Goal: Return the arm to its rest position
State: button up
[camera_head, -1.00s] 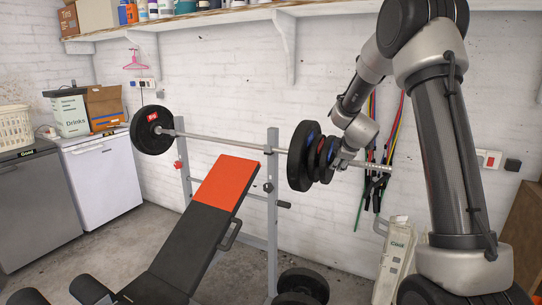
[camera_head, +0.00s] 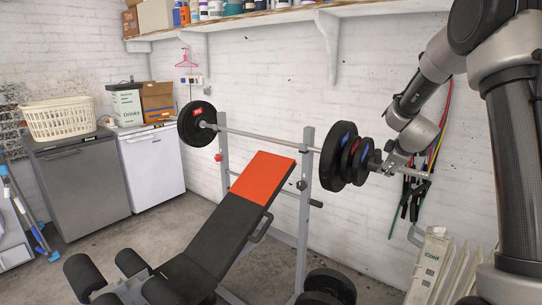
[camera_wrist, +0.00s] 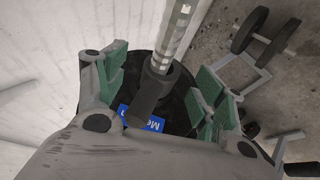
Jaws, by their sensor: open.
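My gripper (camera_head: 393,163) is at the right-hand end of the barbell (camera_head: 265,138), just outside its weight plates (camera_head: 338,156). In the wrist view my gripper (camera_wrist: 160,92) is open, its green-padded fingers apart on either side of the bar. The bar's metal sleeve (camera_wrist: 178,35) and a dark grey collar (camera_wrist: 152,92) lie between the fingers. A black plate with a blue label (camera_wrist: 141,118) is behind them. I cannot tell whether a finger touches the collar.
The barbell rests across the uprights of a weight bench (camera_head: 222,222) with a red-topped pad. A wall shelf (camera_head: 290,17) is above. Coloured bands (camera_head: 436,140) hang on the wall behind my arm. A white heater (camera_head: 432,268) stands below. Floor plates (camera_head: 328,284) lie by the bench.

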jog(key=s+a+r+m+g+y, duration=0.15)
jog(key=s+a+r, duration=0.3)
jog(key=s, duration=0.45)
jog(key=s+a+r+m+g+y, duration=0.1)
jog(key=s+a+r+m, duration=0.2)
jog(key=s+r, duration=0.45)
jog(key=s+f+m+g, duration=0.1)
jog(key=s+m, duration=0.3)
jog(key=s, duration=1.1)
jog(key=s+d+f+m+g+h, duration=0.1)
jog(key=s+m+g, duration=0.1)
jog(key=s, duration=1.2)
jog(key=shift+s+d+f+m, duration=0.25)
jog(key=shift+s+m, duration=0.1)
jog(key=shift+m, duration=0.5)
jog(key=shift+h, duration=0.25)
